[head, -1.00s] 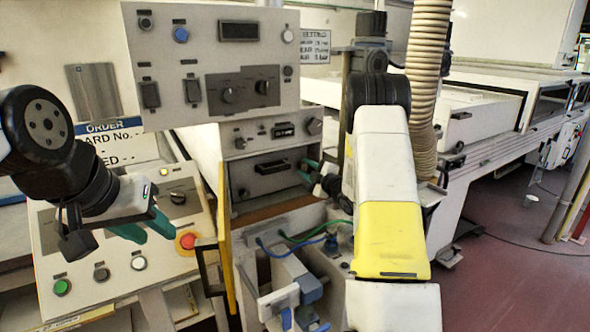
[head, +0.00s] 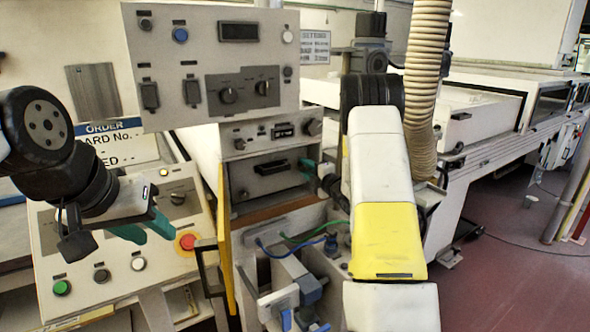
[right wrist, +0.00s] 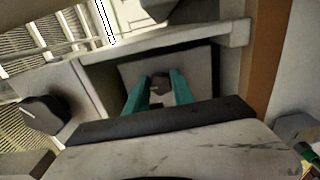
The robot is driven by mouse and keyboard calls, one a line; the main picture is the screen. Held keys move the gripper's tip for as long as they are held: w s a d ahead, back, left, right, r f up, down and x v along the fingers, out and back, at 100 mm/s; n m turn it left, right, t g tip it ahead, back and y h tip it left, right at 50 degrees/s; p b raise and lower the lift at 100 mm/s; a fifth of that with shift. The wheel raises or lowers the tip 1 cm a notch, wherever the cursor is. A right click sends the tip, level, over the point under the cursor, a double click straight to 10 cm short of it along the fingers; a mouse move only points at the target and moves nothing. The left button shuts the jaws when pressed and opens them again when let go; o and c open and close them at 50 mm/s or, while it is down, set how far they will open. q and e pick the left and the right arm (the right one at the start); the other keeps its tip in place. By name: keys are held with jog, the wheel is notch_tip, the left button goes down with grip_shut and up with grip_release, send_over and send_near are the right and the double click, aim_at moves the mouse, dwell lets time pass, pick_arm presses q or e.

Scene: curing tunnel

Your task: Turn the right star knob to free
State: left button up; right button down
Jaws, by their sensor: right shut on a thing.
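The lower drawer unit (head: 262,183) is a grey panel with a dark handle (head: 272,167), set in the cabinet below the control box. My right gripper (head: 310,172) is at the right end of this panel. Its teal fingers hide the right star knob in the head view. In the right wrist view, my right gripper (right wrist: 158,92) is shut on the dark star knob (right wrist: 159,80), with one finger on each side. Which way the knob points is too small to tell. My left gripper (head: 146,231) is open and empty above the sloped button console.
The sloped console (head: 120,285) has a red button (head: 187,242). The hinged yellow-edged door (head: 227,250) stands open left of the drawer. A dark knob (head: 313,127) sits on the unit above. Hoses (head: 300,240) lie below. A ribbed duct (head: 426,90) hangs at right.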

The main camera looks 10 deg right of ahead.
jog(key=shift+f, duration=0.1)
jog(key=c, duration=1.1)
grip_release()
jog(key=v, duration=0.8)
jog(key=shift+w, duration=0.1)
